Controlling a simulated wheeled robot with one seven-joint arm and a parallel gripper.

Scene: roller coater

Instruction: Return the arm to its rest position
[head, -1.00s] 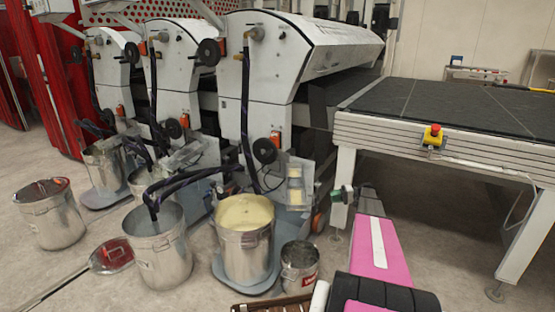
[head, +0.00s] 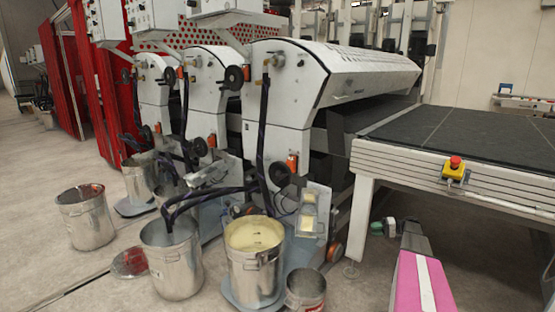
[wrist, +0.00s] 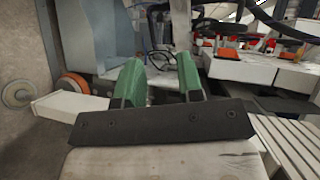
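My gripper (head: 383,228) shows in the head view at the lower right, at the far end of my pink arm (head: 420,280). It is in front of the machine, beside the near leg of the dark-topped conveyor table (head: 362,225). In the wrist view my gripper (wrist: 160,80) has two green fingers standing apart. Nothing is held between them, and the machine's lower parts show beyond.
White coating machines (head: 290,95) stand behind. Metal buckets stand on the floor to the left, one with cream-coloured liquid (head: 253,237) and a small one (head: 305,288). A red emergency button (head: 455,163) is on the table's side. Floor at far left is clear.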

